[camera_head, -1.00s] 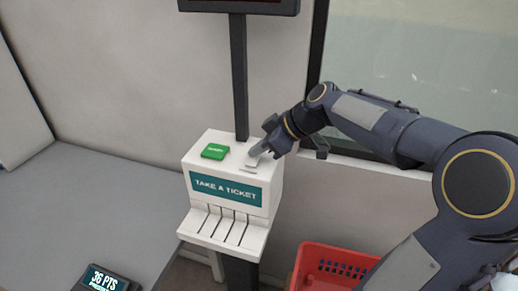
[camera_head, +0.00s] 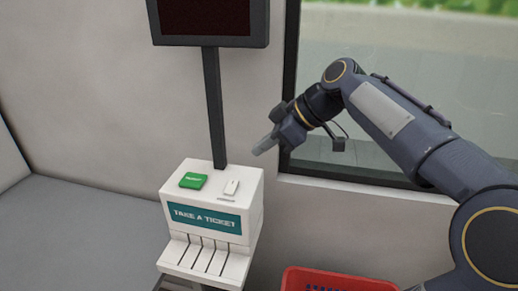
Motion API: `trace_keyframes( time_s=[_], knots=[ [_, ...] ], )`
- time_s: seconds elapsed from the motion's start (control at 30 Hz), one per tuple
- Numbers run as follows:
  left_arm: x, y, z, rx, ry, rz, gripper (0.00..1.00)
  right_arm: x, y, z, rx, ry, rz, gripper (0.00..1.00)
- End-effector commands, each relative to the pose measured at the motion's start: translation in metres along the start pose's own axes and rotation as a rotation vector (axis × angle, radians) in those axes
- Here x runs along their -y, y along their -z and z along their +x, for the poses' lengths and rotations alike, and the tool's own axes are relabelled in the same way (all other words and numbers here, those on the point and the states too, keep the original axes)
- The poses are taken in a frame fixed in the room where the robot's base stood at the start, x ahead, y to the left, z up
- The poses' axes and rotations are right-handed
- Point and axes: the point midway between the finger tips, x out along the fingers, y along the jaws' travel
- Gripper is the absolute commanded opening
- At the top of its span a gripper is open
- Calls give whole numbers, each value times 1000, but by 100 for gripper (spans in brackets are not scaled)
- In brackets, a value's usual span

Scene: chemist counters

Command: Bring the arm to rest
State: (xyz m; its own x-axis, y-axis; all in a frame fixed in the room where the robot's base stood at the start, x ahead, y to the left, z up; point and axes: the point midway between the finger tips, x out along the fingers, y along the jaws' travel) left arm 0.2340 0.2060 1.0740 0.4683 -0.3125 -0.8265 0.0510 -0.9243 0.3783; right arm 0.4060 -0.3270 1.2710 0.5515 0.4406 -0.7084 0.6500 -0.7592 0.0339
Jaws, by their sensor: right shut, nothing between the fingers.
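My right gripper (camera_head: 264,145) is shut and empty. It hangs in the air above and to the right of the white ticket machine (camera_head: 254,212), apart from it, and points down to the left. My right arm comes in from the right edge, in front of the window. The machine has a green button (camera_head: 193,181) and a small white raised piece (camera_head: 231,187) on its top, and a teal "TAKE A TICKET" label (camera_head: 205,218) on its front. My left gripper is out of view.
A dark post (camera_head: 213,110) rises behind the machine to a dark screen (camera_head: 208,22). A red basket (camera_head: 335,282) stands at the bottom, below my right arm. A window (camera_head: 350,60) with a sill is behind the arm. A bare grey surface (camera_head: 75,230) lies at the left.

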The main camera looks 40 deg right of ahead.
Motion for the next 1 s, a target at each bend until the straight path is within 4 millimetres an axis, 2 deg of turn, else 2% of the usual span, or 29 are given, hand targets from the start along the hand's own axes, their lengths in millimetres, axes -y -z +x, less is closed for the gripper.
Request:
trace_keyframes(
  time_s=[0.4, 0.5, 0.57, 0.67, 0.8, 0.9, 1.0],
  knots=[
    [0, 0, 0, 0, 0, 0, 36, 0, 0, 1, 0, 0, 2, 0],
    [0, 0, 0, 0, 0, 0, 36, 11, -5, 4, 9, 1, 43, 0],
    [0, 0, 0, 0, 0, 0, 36, 28, -14, 10, 23, 2, 106, 0],
    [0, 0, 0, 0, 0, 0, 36, 68, -39, 24, 60, -5, 266, 0],
    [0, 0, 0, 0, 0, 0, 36, 131, -88, 52, 113, -40, 514, 0],
    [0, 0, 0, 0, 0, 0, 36, 167, -122, 71, 138, -72, 659, 0],
    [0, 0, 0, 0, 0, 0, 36, 192, -149, 86, 152, -97, 762, 0]
  ],
)
